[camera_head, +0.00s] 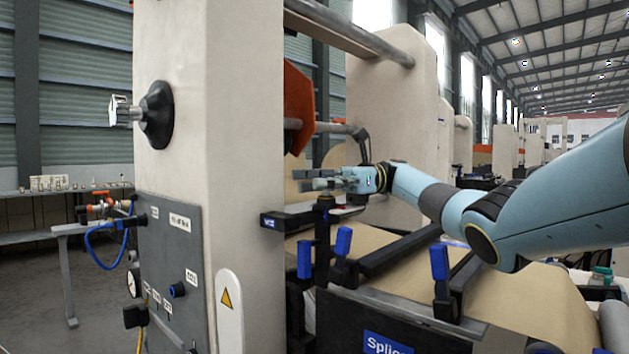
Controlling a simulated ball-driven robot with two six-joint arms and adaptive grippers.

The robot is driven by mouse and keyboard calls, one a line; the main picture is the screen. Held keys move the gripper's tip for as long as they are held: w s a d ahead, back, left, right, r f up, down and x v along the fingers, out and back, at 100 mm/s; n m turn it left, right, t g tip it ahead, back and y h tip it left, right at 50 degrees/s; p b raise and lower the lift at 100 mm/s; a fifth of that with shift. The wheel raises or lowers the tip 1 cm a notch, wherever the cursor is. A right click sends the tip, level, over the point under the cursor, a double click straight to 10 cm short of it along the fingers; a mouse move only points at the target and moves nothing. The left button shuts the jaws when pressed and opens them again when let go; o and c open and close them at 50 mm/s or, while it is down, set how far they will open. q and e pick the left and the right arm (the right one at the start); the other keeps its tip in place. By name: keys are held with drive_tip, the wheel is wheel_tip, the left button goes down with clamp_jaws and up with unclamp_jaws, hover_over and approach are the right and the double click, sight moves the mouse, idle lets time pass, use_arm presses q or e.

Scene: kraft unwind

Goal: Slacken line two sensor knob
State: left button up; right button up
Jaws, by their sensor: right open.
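My right arm comes in from the right, and its gripper (303,180) points left with its fingers apart. It is just above a dark upright post with a black knob-like top (325,202), which stands over the brown paper web. I cannot tell whether the fingers touch it. A black bar with a blue label (270,221) is left of this post; the label is too small to read. Which part is the line two sensor knob is not readable here. My left gripper is not in view.
Blue-handled clamps (343,241) stand along the splice table (420,317). A cream machine column (210,120) with a grey control panel (175,250) is at the left. An orange plate (298,107) and a roller bar (355,35) are above the gripper.

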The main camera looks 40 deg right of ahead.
wheel_tip(320, 180, up, 10)
drive_tip(key=shift+w+f, duration=0.25)
drive_tip(key=shift+w, duration=0.15)
idle(0.3)
